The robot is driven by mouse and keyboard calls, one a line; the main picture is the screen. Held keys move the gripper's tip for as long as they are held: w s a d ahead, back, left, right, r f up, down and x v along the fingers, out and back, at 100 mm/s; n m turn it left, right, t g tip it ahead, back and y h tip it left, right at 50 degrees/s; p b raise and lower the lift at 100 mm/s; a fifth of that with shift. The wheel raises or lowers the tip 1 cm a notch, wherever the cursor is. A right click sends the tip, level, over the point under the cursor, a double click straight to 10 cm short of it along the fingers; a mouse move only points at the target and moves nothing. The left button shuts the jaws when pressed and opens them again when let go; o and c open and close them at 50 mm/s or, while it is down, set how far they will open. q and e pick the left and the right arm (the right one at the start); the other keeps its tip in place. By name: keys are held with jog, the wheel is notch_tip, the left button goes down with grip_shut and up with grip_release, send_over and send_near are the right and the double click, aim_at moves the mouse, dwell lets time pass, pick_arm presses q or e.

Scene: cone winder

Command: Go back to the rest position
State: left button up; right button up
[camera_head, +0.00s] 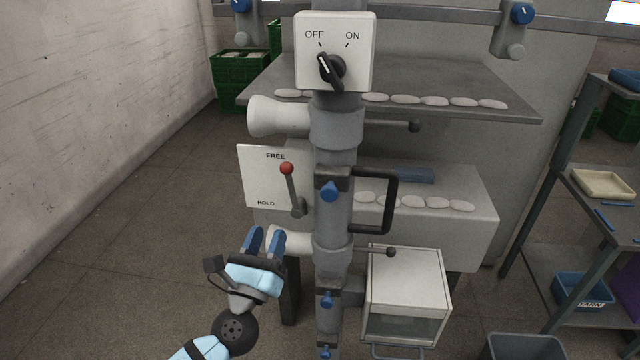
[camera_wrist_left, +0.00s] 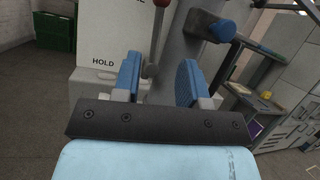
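My left gripper (camera_head: 264,241) is at the lower left of the machine post, below the FREE/HOLD plate (camera_head: 262,180). Its two blue finger pads stand apart with nothing between them. In the left wrist view the open left gripper (camera_wrist_left: 160,82) faces the plate's HOLD corner and the grey post. The lever (camera_head: 291,190) with a red knob points up toward FREE; its lower part shows beyond the fingers in the left wrist view, and I cannot tell any contact. My right gripper is in neither view.
The machine's grey post (camera_head: 332,215) carries an OFF/ON switch (camera_head: 331,67), a black handle (camera_head: 388,202) and white cones (camera_head: 272,117). A white box (camera_head: 405,285) hangs at lower right. A shelf rack (camera_head: 560,170) stands right. The floor at left is clear, with green crates (camera_head: 240,72) behind.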

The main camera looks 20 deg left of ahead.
pick_arm(q)
jog(key=s+d+f+n+g+h+p, duration=0.1)
jog(key=s+f+n+g+p, duration=0.2)
jog(key=f+n, duration=0.45)
jog(key=s+d+f+n+g+h+p, duration=0.1)
jog(key=s+f+n+g+p, duration=0.15)
jog(key=f+n+g, duration=0.4)
jog(key=s+d+f+n+g+h+p, duration=0.1)
jog(key=s+f+n, duration=0.3)
jog(key=n, duration=0.4)
jog(key=s+d+f+n+g+h, duration=0.1)
jog(key=s+d+f+n+h, duration=0.1)
jog(key=s+d+f+n, duration=0.2)
jog(key=s+n, duration=0.3)
jog(key=n, duration=0.1)
jog(key=shift+f+h+p, duration=0.25)
jog(key=shift+h+p, duration=0.05)
jog(key=shift+p, duration=0.1)
